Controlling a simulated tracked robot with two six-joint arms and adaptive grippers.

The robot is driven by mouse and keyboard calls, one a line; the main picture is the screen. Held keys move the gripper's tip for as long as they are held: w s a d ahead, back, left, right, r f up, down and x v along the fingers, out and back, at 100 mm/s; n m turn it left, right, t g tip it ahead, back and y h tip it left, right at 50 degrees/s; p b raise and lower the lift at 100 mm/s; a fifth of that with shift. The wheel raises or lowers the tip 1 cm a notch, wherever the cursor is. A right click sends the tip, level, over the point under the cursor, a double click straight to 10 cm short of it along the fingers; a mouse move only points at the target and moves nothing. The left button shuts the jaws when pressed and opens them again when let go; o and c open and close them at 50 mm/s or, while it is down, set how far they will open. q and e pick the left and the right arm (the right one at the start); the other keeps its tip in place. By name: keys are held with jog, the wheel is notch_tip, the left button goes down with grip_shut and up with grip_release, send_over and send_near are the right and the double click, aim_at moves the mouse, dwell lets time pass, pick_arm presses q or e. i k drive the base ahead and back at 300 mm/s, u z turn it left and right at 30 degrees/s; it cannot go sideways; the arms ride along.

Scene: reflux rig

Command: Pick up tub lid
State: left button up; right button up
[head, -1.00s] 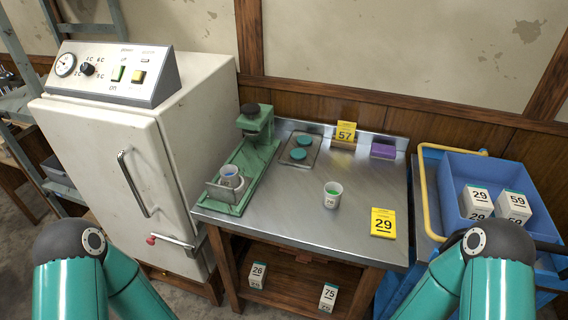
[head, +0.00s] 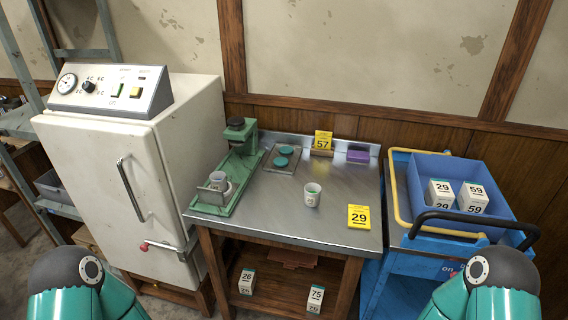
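Two round teal lids lie on a small grey tray (head: 276,172) at the back of the steel table. The upper lid (head: 287,150) is farther back and the lower lid (head: 281,162) is just in front of it. A white tub (head: 312,195) stands open on the table, to the right of and in front of the lids. Another white tub (head: 219,182) sits in the green press (head: 238,165) at the table's left. My teal arms show at the lower left and lower right. Both grippers are out of view.
A white oven cabinet (head: 130,170) stands left of the table. Yellow cards numbered 57 (head: 323,141) and 29 (head: 358,216) and a purple block (head: 358,154) are on the table. A blue cart (head: 430,245) with a bin of numbered boxes stands right. The tabletop's front middle is clear.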

aim_at(280, 161)
jog(key=z, duration=0.05)
jog(key=i, duration=0.9)
jog(key=u, duration=0.1)
